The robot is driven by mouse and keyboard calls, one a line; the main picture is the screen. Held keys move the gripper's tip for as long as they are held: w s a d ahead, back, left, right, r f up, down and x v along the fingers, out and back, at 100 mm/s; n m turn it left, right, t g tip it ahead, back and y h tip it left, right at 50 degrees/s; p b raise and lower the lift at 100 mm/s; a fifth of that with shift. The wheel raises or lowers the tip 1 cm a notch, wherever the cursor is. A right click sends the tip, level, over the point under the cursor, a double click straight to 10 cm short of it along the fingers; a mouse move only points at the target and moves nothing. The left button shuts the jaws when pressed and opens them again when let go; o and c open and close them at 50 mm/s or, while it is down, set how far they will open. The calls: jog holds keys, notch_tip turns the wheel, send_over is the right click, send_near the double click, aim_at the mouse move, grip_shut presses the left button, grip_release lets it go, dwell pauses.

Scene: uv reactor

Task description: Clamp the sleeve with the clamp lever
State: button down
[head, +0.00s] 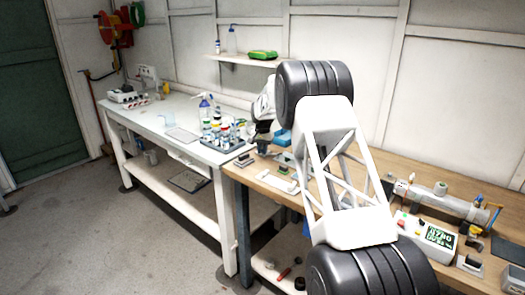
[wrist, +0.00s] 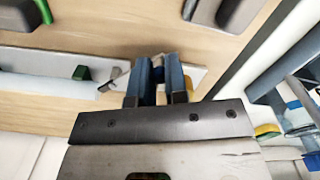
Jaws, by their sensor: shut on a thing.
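My gripper (wrist: 160,68) shows in the wrist view as two blue fingers close together. They are shut on a thin part that is mostly hidden between them, apparently the clamp lever. A slim grey piece (wrist: 118,78) beside the left finger seems to belong to it. Below the fingers lies a white plate (wrist: 50,62) with a green block (wrist: 82,73) on it. A pale strip along the plate's edge may be the sleeve, but I cannot tell. In the head view my arm hides the fingertips; a white plate (head: 280,180) lies on the wooden bench left of the arm.
A cylindrical grey reactor (head: 450,202) and a control box with a display (head: 428,238) stand on the right of the wooden bench. A rack of bottles (head: 222,138) stands on the white table to the left. Small dark-and-grey blocks lie near the plate.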

jog(key=c, duration=1.1)
grip_release()
jog(key=shift+r, duration=0.15)
jog(key=shift+r, duration=3.75)
jog(key=shift+r, duration=0.1)
